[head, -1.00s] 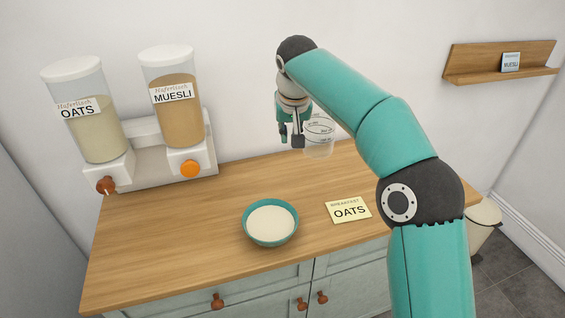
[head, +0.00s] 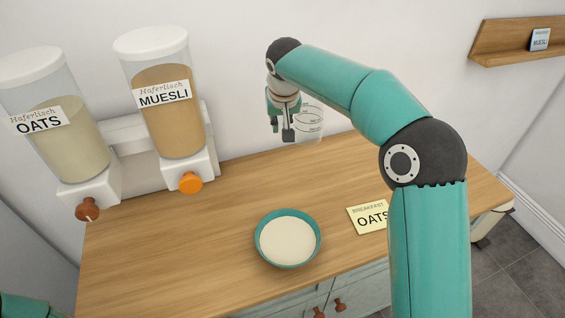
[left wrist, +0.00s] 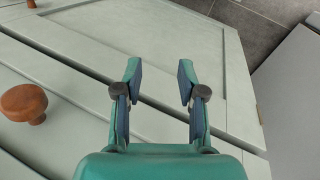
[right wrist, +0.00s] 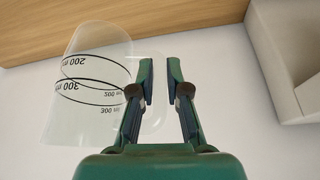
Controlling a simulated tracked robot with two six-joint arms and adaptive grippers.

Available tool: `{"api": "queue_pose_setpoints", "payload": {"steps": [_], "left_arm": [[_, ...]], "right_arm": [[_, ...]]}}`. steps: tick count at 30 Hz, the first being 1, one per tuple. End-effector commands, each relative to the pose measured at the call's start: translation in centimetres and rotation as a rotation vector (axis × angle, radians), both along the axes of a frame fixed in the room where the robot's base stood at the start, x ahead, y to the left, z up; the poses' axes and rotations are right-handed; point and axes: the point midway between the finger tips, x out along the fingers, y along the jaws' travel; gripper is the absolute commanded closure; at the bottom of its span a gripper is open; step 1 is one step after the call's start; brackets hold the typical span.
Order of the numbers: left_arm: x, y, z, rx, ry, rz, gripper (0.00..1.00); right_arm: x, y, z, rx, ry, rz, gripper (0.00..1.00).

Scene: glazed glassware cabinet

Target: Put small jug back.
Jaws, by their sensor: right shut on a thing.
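The small jug (head: 310,124) is clear, with black measuring lines. In the head view it is at the back of the worktop, against the white wall, partly behind my right gripper (head: 283,138). In the right wrist view the jug (right wrist: 88,85) is at the left, and its clear handle lies between the fingers of my right gripper (right wrist: 160,82), which is shut on it. The jug looks empty. Whether its base touches the worktop is not clear. My left gripper (left wrist: 160,82) is open and empty in front of the green cabinet doors; only part of my left arm shows in the head view.
An OATS dispenser (head: 62,140) and a MUESLI dispenser (head: 165,110) stand at the left. A teal bowl (head: 261,253) with white contents is on the wooden worktop (head: 180,255).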

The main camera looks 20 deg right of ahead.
Motion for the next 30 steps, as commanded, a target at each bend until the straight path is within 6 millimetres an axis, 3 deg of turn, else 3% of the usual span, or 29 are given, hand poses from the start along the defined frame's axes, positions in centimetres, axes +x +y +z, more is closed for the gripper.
{"api": "queue_pose_setpoints", "payload": {"steps": [3, 9, 17, 24, 30], "left_arm": [[0.0, 0.0, 0.1, 0.000, -0.001, 0.000, 0.60], [0.0, 0.0, 0.3, 0.000, -0.001, 0.000, 0.60], [0.1, 0.0, 0.5, 0.000, -0.001, 0.000, 0.60], [0.1, 0.0, 0.9, 0.000, -0.001, 0.000, 0.60], [0.1, 0.0, 0.9, 0.000, -0.001, 0.000, 0.60]], "right_arm": [[-0.1, 0.0, -3.3, -0.002, 0.005, 0.001, 1.00], [0.0, 0.0, -7.2, 0.001, 0.001, 0.001, 1.00], [0.0, 0.1, -9.2, 0.000, 0.001, 0.001, 1.00], [0.0, 0.1, -12.3, -0.001, 0.001, 0.002, 1.00], [0.1, 0.1, -12.6, 0.000, -0.002, 0.001, 1.00]]}}
